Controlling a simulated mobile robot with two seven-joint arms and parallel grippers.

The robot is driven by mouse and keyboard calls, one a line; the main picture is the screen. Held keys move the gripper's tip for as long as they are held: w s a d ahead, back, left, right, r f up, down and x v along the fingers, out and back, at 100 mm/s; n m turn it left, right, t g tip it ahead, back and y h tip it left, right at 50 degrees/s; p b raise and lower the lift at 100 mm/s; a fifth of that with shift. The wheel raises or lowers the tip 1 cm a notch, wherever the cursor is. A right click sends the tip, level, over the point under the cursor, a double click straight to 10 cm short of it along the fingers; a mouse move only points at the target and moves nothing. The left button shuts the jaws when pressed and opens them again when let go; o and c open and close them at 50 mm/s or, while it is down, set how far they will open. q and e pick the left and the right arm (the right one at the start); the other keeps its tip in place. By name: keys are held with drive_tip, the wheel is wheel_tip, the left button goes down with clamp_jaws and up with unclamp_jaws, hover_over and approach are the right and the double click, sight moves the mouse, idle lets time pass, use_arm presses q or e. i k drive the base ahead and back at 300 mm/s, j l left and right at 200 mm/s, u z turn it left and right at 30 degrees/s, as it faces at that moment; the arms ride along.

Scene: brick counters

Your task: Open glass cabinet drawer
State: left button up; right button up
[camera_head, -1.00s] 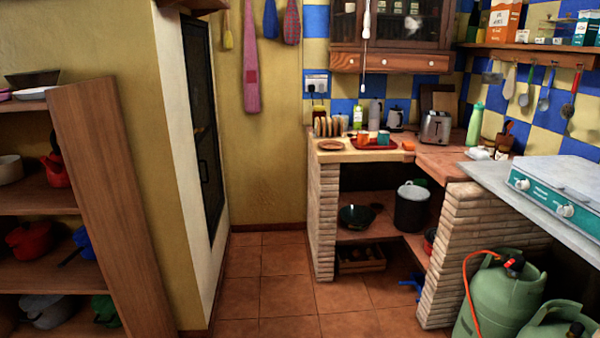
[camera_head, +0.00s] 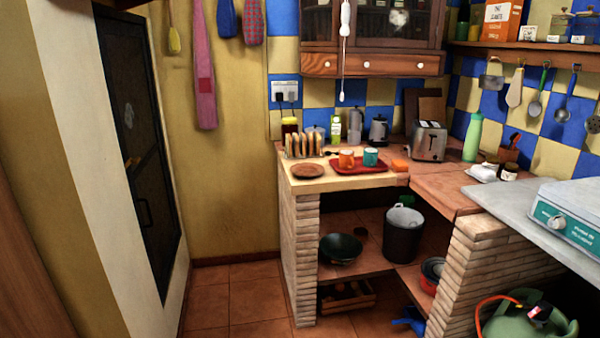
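A wooden wall cabinet with glass doors (camera_head: 372,22) hangs on the back wall at the top centre; its top is cut off by the picture edge. Below the glass is a wooden drawer front (camera_head: 385,65) with small white round knobs, and it looks shut. A white object with a thin stem (camera_head: 343,45) hangs in front of the cabinet's left part. Neither of my grippers shows in the view.
A brick counter (camera_head: 307,245) stands below the cabinet, bearing a red tray (camera_head: 361,168), a toaster (camera_head: 429,141) and a toast rack. A gas stove (camera_head: 570,215) and green gas cylinder (camera_head: 540,325) are at right. A dark door (camera_head: 140,150) is at left. Tiled floor (camera_head: 240,295) is free.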

sight(354, 64)
drive_tip(key=i+z, duration=0.4)
drive_tip(key=i+j+z, duration=0.2)
drive_tip(key=i+z, duration=0.15)
drive_tip(key=i, duration=0.15)
drive_tip(key=i+j+z, duration=0.15)
drive_tip(key=i+z, duration=0.25)
drive_tip(key=i+j+z, duration=0.2)
drive_tip(key=z, duration=0.25)
